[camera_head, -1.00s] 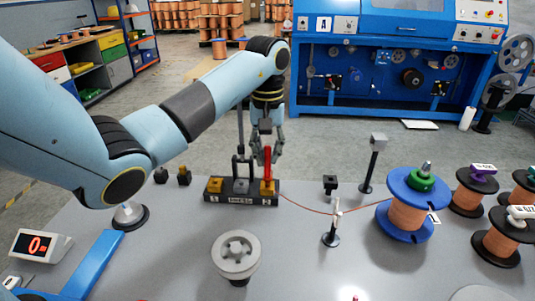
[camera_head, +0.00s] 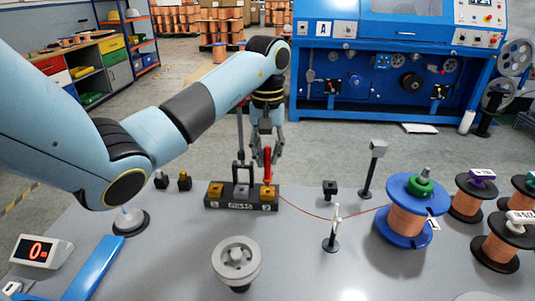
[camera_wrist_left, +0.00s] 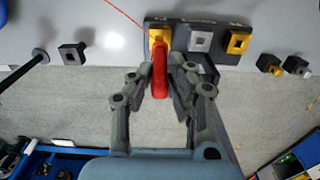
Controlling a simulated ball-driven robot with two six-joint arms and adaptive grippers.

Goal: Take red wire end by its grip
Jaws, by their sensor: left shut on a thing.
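The red wire-end grip (camera_head: 267,167) stands upright at the right-hand yellow block of the dark clamp base (camera_head: 240,206). It also shows in the left wrist view (camera_wrist_left: 159,72). A thin red wire (camera_head: 315,215) runs from it to the right, past a small post, to the blue-flanged copper spool (camera_head: 407,220). My left gripper (camera_head: 266,158) points down over the base, its fingers on either side of the red grip and shut on it. The wrist view shows the fingers (camera_wrist_left: 162,88) around the grip. My right gripper is not in view.
A small guide post (camera_head: 333,235) and a taller post (camera_head: 371,170) stand near the wire. A grey pulley (camera_head: 236,258) stands in front of the base. More spools (camera_head: 468,200) stand at the right, and a display (camera_head: 40,250) at the left.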

